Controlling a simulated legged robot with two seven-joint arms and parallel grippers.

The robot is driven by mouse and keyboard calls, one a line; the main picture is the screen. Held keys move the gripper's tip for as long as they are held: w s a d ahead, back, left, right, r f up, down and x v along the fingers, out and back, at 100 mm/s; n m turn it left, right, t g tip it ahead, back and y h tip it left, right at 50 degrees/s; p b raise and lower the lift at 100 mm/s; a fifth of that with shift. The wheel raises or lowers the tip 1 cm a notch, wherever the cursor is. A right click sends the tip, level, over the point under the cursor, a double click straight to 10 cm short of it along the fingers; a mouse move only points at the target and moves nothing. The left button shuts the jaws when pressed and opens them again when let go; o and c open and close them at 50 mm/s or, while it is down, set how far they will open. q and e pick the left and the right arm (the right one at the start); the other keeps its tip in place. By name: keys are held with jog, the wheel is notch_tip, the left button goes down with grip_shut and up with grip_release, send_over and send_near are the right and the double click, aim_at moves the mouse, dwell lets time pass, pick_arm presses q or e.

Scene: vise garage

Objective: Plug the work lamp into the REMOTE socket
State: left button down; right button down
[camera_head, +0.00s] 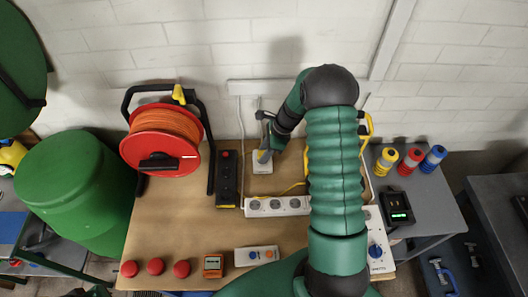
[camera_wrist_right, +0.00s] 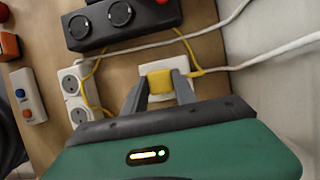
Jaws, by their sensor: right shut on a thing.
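My right gripper (camera_head: 262,148) points down over a small white socket box (camera_head: 262,166) near the back of the bench. In the right wrist view its fingers (camera_wrist_right: 161,92) are shut on a yellow plug (camera_wrist_right: 160,82). The plug is at the face of the white socket box (camera_wrist_right: 178,64); I cannot tell whether it is fully seated. A yellow cable (camera_wrist_right: 188,50) runs beside the box. Part of a yellow frame, possibly the work lamp (camera_head: 366,124), shows behind my arm. No REMOTE label is readable. My left gripper is not in view.
A white socket strip (camera_head: 262,208) and a black socket box (camera_head: 227,180) lie nearby. An orange cable reel (camera_head: 165,130) stands at left. A white box with knobs (camera_head: 256,256) and red buttons (camera_head: 155,266) are at the front. My right arm hides part of the bench.

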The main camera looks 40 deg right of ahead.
dwell(0.4)
jog(key=shift+f, duration=0.6)
dwell(0.3)
jog(key=c, duration=0.9)
grip_release()
jog(key=shift+r, duration=0.1)
jog(key=b+v, duration=0.1)
jog(key=v, duration=1.5)
jog(key=shift+s+d+r, duration=0.15)
jog(key=shift+d+r, duration=0.1)
jog(key=shift+r, duration=0.05)
jog(key=shift+f, duration=0.1)
